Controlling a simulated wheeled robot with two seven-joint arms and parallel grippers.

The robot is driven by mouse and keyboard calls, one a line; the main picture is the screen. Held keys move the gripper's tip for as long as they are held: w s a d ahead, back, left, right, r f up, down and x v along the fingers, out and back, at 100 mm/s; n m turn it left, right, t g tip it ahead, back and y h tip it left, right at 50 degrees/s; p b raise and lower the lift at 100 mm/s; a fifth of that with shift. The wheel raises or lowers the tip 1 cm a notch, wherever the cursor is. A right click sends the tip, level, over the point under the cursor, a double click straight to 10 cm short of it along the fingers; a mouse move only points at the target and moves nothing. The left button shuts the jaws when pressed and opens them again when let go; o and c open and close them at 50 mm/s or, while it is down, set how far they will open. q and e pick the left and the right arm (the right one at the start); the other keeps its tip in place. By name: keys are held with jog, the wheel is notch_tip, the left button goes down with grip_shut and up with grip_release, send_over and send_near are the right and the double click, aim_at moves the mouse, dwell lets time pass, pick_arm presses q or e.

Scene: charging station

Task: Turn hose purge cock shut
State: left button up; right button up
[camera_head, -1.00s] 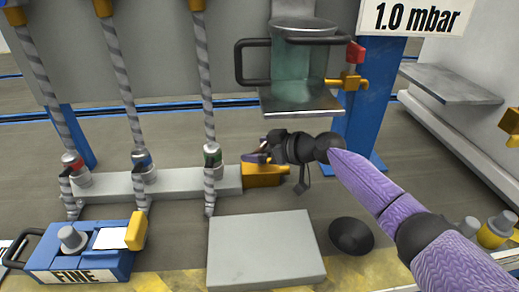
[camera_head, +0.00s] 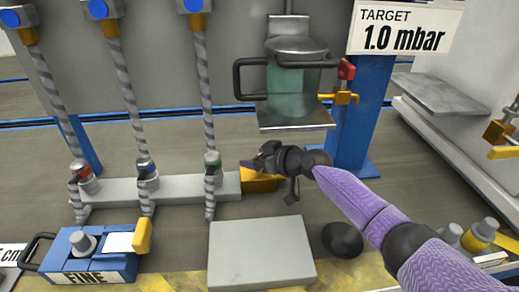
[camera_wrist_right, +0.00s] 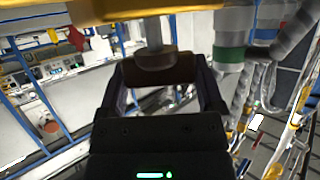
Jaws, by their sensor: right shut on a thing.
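The hose purge cock appears to be the yellow block (camera_head: 262,181) at the right end of the grey hose manifold (camera_head: 180,189). My right gripper (camera_head: 252,163) is at this block and partly covers it in the head view. In the right wrist view my right gripper (camera_wrist_right: 158,85) is shut on a dark crossbar handle (camera_wrist_right: 158,70), with a finger at each end. A grey stem joins the handle to the yellow body (camera_wrist_right: 130,9) at the top. The exact turn angle of the handle is hard to tell. My left gripper is not in view.
Striped hoses (camera_head: 205,90) hang down to the manifold. A glass vessel (camera_head: 290,85) with a yellow valve (camera_head: 345,97) stands above my right gripper. A blue FINE box (camera_head: 85,258), a grey plate (camera_head: 262,255) and a black cone (camera_head: 342,239) are in front.

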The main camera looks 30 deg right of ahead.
jog(key=m+h+p, duration=0.2)
jog(key=h+p, duration=0.1)
jog(key=p, duration=0.2)
jog(key=r+m+h+p, duration=0.1)
jog(key=m+h+p, duration=0.2)
jog(key=p, duration=0.1)
jog(key=shift+w+d+r+t+p, duration=0.2)
jog(key=shift+t+p, duration=0.1)
jog(key=shift+p, duration=0.1)
jog(key=shift+f+m+h, duration=0.2)
jog(key=shift+m+h, duration=0.3)
jog(key=shift+f+m+h, duration=0.15)
jog(key=shift+m+h, duration=0.15)
jog(key=shift+h, duration=0.1)
jog(key=shift+a+f+m+g+h, duration=0.1)
jog(key=shift+f+m+g+h, duration=0.05)
jog(key=shift+m+g+h, duration=0.3)
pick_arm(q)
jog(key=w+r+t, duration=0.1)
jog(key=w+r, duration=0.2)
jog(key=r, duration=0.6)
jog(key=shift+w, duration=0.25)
pick_arm(e)
jog(key=shift+s+m+h, duration=0.1)
jog(key=shift+m+h, duration=0.35)
jog(key=shift+s+f+g, duration=0.1)
jog(key=shift+f+g, duration=0.1)
jog(key=shift+g, duration=0.05)
